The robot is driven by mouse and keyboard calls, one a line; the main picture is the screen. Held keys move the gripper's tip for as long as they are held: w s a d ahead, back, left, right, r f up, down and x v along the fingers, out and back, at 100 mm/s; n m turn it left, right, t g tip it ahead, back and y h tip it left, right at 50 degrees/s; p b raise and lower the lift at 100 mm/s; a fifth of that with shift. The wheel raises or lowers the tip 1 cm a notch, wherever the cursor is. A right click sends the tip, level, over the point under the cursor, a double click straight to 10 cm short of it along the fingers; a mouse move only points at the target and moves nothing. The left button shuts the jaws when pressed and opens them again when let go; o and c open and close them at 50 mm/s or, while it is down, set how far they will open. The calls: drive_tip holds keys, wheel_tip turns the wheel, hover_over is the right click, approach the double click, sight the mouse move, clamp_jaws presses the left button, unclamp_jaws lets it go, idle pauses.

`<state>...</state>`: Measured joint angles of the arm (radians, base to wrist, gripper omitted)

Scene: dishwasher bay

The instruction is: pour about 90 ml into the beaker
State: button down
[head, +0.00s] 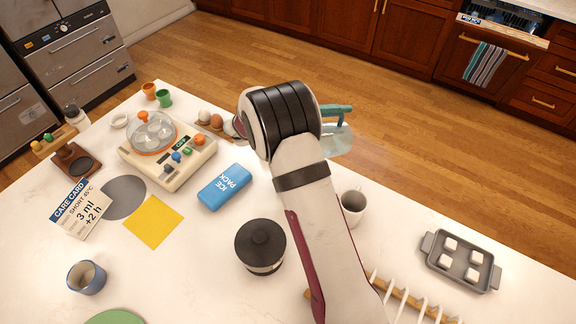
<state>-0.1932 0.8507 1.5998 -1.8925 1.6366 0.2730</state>
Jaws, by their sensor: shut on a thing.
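A clear vessel with a teal top or handle (337,135) shows just right of my wrist, in front of the floor beyond the table edge. It is held up in the air, and its left part is hidden by my wrist. My gripper's fingers are hidden behind the wrist, but the gripper is shut on this vessel. Its fill level and tilt cannot be read clearly. I cannot make out a beaker; my arm covers part of the table. A white mug (352,208) stands on the table just below the vessel in the picture.
On the white table, a blue ice pack (224,187) and a black lidded pot (261,246) lie left of my arm. An egg cooker-like device (168,150), care card (79,209) and blue mug (87,277) are farther left. A grey tray (460,261) and a wooden rack (410,298) are right.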

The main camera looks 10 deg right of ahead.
sight(342, 126)
drive_tip(key=shift+a+r, duration=0.15)
drive_tip(key=shift+d, duration=0.3)
drive_tip(key=d+f+y, duration=0.3)
drive_tip(key=shift+w+f+g, duration=0.25)
drive_tip(key=shift+g, duration=0.05)
drive_tip(key=shift+w+d+f+y, duration=0.1)
drive_tip(key=shift+d+f+y, duration=0.15)
drive_tip(key=shift+f+y, duration=0.5)
drive_tip(key=shift+d+f+y, duration=0.25)
drive_tip(key=shift+f+y, duration=0.4)
drive_tip(key=shift+f, duration=0.15)
drive_tip(key=w+d+f+g+y, duration=0.1)
drive_tip(key=d+f+g+y, duration=0.1)
drive_tip(key=d+f+y, duration=0.3)
drive_tip(key=shift+d+f+y, duration=0.15)
drive_tip(key=shift+f+y, duration=1.65)
drive_tip(key=shift+y, duration=0.4)
idle(1.1)
